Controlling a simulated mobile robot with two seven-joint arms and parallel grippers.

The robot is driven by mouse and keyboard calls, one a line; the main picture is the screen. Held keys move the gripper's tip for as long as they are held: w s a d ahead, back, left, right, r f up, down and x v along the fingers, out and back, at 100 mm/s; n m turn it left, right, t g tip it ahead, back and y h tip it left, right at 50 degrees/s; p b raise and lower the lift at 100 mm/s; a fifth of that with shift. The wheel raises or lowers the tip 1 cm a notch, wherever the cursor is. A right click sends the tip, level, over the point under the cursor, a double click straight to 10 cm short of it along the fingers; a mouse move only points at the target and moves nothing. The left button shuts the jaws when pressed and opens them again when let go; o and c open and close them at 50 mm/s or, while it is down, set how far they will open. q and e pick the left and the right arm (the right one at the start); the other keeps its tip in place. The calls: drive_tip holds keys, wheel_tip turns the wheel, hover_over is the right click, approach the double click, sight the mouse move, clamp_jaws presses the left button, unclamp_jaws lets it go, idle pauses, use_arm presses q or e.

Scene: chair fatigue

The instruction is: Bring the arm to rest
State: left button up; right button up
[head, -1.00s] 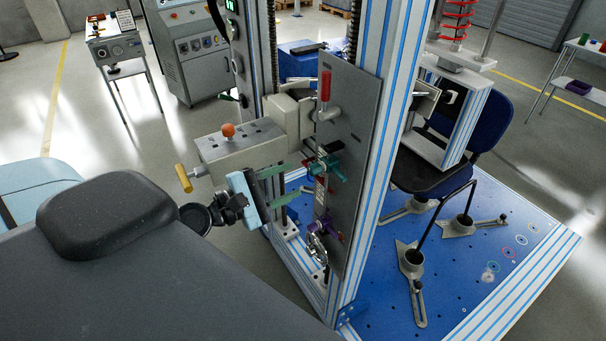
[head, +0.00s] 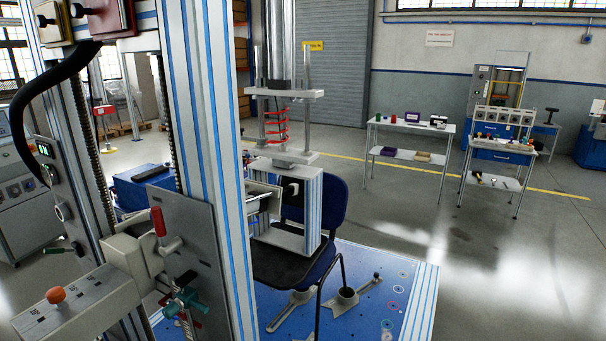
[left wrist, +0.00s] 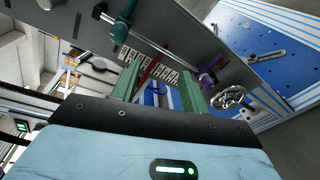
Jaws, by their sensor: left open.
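My left gripper (left wrist: 160,88) shows only in the left wrist view. Its two green fingers are apart, with no object held between them. They point toward the grey upright panel (left wrist: 75,22) of the test rig. A teal clamp (left wrist: 122,27), a purple knob (left wrist: 207,78) and a handwheel (left wrist: 232,97) lie just beyond the fingers; I cannot tell the exact gap. In the head view the same panel (head: 205,235) and teal clamp (head: 187,298) show at the lower left, with no gripper in sight. My right arm and gripper are in neither view.
The rig's tall post (head: 205,120) stands close in front. A blue chair (head: 325,210) stands behind it on the blue base plate (head: 385,265). A control box with an orange knob (head: 56,295) juts out at lower left. Tables (head: 412,128) stand farther right, with open floor before them.

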use_arm(q)
drive_tip(key=s+d+f+m+g+y, duration=0.1)
drive_tip(key=s+d+f+m+g, duration=0.2)
drive_tip(key=s+d+f+m, duration=0.3)
drive_tip(key=s+d+f+m+g+y, duration=0.2)
drive_tip(key=s+d+f+m, duration=0.3)
drive_tip(key=s+f+m, duration=0.9)
wheel_tip(320, 180, down, 6)
drive_tip(key=shift+d+r+g+y, duration=0.2)
drive_tip(key=shift+d+g+y, duration=0.15)
drive_tip(key=shift+g, duration=0.35)
drive_tip(key=shift+s, duration=0.1)
